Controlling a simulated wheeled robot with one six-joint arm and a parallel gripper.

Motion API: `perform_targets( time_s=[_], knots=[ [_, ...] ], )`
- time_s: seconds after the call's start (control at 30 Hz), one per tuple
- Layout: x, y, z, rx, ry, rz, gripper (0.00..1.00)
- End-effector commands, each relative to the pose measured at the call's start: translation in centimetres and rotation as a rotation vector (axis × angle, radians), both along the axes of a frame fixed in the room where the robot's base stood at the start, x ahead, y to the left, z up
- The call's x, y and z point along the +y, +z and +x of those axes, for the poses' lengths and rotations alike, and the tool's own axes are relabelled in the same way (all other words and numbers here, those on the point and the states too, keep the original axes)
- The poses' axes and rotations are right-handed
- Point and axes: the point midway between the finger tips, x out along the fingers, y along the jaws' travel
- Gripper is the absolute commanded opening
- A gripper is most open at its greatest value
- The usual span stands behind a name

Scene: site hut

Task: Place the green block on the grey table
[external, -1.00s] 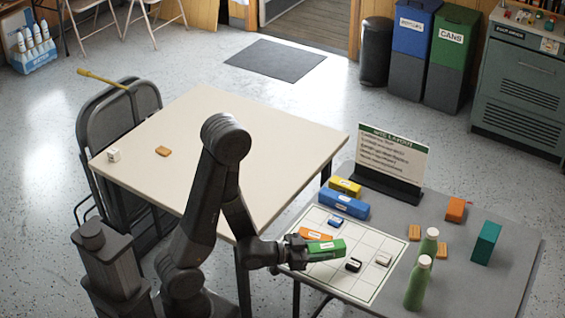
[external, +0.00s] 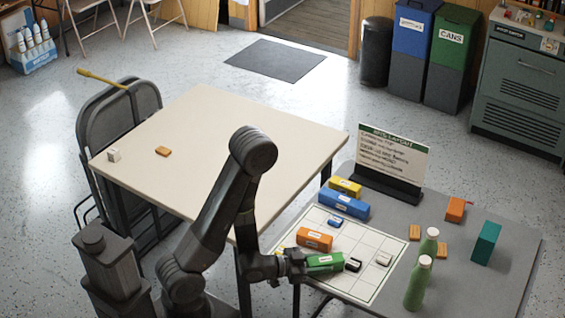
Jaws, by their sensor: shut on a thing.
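The green block (external: 322,262) has a white label and is at the near left part of the white grid sheet (external: 372,240) on the grey table (external: 480,285). My gripper (external: 303,264) is shut on the green block's left end. The block is low over the sheet; I cannot tell whether it touches it. Its left end is hidden by my gripper. An orange block (external: 314,239) lies just behind it, and a small black piece (external: 352,265) is close to its right end.
The cream table (external: 215,140) stands left, mostly bare.

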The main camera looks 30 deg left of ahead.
Motion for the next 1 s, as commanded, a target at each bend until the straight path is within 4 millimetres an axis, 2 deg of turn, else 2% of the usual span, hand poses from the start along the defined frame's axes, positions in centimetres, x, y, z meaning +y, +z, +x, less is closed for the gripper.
perform_targets(
  time_s=[0.17,0.2,0.3,0.7,0.97,1.0],
  knots=[
    [0.0,-0.4,0.0,-0.001,0.000,-0.001,0.06],
    [0.0,-0.3,0.0,-0.001,0.000,-0.001,0.42],
    [0.0,-0.3,0.0,0.000,0.000,0.000,0.58],
    [0.0,0.2,0.0,0.001,0.000,0.001,0.58],
    [3.9,0.5,-3.7,0.002,0.005,0.001,0.58],
    [3.6,1.9,-3.5,-0.006,0.001,-0.002,0.58]
  ],
)
